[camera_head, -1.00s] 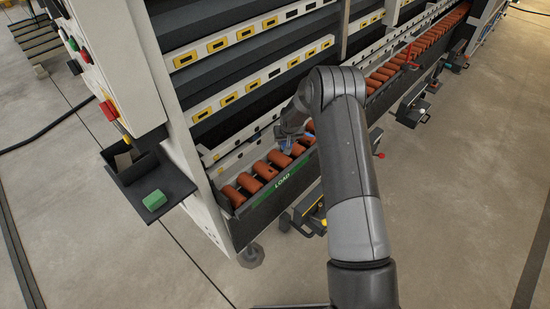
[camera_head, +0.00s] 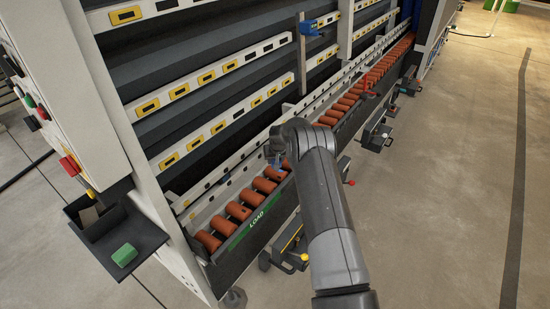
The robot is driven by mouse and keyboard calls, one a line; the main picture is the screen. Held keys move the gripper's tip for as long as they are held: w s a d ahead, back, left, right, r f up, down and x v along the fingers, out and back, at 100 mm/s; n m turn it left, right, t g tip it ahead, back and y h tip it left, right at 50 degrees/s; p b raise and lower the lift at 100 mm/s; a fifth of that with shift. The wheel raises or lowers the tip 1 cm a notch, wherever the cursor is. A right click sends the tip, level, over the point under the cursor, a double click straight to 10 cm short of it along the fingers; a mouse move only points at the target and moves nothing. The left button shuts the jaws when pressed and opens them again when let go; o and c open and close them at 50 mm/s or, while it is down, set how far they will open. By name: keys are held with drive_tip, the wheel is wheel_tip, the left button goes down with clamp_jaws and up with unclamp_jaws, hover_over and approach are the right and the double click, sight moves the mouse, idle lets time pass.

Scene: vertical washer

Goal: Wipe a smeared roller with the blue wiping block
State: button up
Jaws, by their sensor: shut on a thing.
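Orange-red rollers (camera_head: 238,211) lie in a row along the low conveyor of the washer, behind the green LOAD strip (camera_head: 256,218). My gripper (camera_head: 276,163) is at the far end of the nearest rollers, low over the row, and partly hidden by my own wrist. A small bit of the blue wiping block (camera_head: 277,168) shows below it, held in the jaws. Whether the block touches a roller cannot be told. Which roller is smeared is too small to make out clearly.
A dark tray (camera_head: 88,236) with a green block (camera_head: 124,255) juts out at the left, below the control panel (camera_head: 75,110). The washer's slatted frame (camera_head: 215,70) rises behind the rollers. Dark brackets (camera_head: 377,130) stick out along the conveyor front. The floor at right is clear.

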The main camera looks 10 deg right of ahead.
sight(275, 174)
wheel_tip(275, 174, down, 5)
drive_tip(key=shift+r, duration=0.1)
drive_tip(key=shift+w+d+f, duration=0.2)
drive_tip(key=shift+w+d, duration=0.25)
drive_tip(key=shift+w+d+f, duration=0.2)
drive_tip(key=shift+w+d, duration=0.25)
drive_tip(key=shift+c, duration=0.3)
drive_tip(key=shift+w+d+r, duration=0.15)
drive_tip(key=shift+w+d, duration=0.1)
drive_tip(key=shift+w+d+f, duration=0.2)
drive_tip(key=shift+w+d, duration=0.05)
drive_tip(key=shift+d, duration=0.05)
drive_tip(key=shift+s+a+r, duration=0.1)
drive_tip(key=shift+a+r, duration=0.05)
drive_tip(key=shift+a, duration=0.05)
drive_tip(key=shift+s+a, duration=1.3)
drive_tip(key=shift+s, duration=0.05)
drive_tip(key=shift+r, duration=3.9)
